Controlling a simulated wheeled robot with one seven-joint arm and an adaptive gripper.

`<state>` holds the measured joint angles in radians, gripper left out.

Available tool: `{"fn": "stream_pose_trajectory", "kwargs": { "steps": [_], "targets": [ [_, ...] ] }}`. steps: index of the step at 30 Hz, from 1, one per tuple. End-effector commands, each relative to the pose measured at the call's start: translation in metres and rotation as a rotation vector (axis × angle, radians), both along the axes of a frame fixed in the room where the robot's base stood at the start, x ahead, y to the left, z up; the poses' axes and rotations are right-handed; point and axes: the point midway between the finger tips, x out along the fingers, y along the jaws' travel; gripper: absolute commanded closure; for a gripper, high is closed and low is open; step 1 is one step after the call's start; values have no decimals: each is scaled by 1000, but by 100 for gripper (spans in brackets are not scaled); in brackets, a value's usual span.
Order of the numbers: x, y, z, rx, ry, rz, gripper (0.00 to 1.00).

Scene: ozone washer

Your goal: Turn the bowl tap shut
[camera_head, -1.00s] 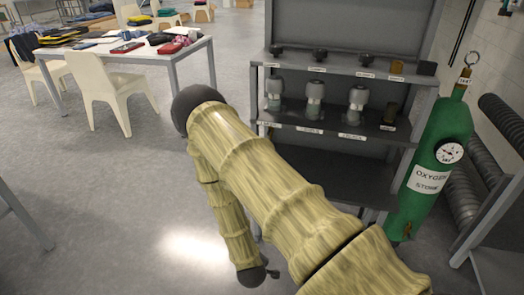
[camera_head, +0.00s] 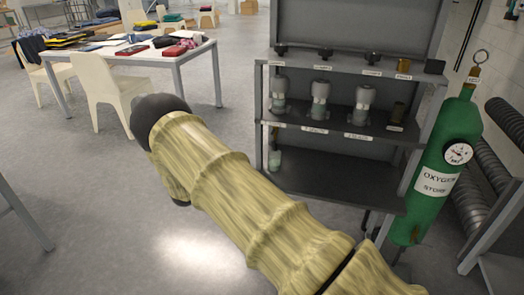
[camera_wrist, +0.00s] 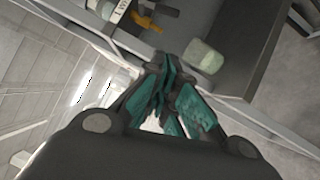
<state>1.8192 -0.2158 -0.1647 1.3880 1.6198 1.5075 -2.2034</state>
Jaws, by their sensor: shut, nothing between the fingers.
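In the wrist view, my gripper (camera_wrist: 168,78) has dark fingers with teal pads, closed together with nothing between them. A small yellow-orange lever-like part (camera_wrist: 147,22) shows beyond the fingertips, near a white label; it may be the bowl tap, but I cannot tell its setting. A pale green-white cylindrical vessel (camera_wrist: 204,57) lies just right of the fingertips in the picture, apparently apart from them. What seems the same vessel (camera_head: 274,160) stands at the left end of the rack's lower shelf in the head view. There my gripper is hidden behind my arm.
The grey rack (camera_head: 340,185) holds several lidded jars (camera_head: 319,100) on its middle shelf. A green oxygen cylinder (camera_head: 440,165) stands at its right. A table (camera_head: 150,57) and chairs stand back left. Floor left of the rack is clear.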

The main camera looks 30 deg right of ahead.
Motion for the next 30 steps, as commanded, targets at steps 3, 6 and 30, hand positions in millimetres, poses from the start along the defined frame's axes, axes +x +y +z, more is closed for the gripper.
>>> {"fn": "stream_pose_trajectory", "kwargs": {
  "steps": [3, 6, 30],
  "targets": [
    [2, -1, 4, -5, 10, -21, 100],
    [2, -9, 6, -6, 12, -24, 100],
    [-3, -118, 25, -5, 11, -19, 100]
  ]
}}
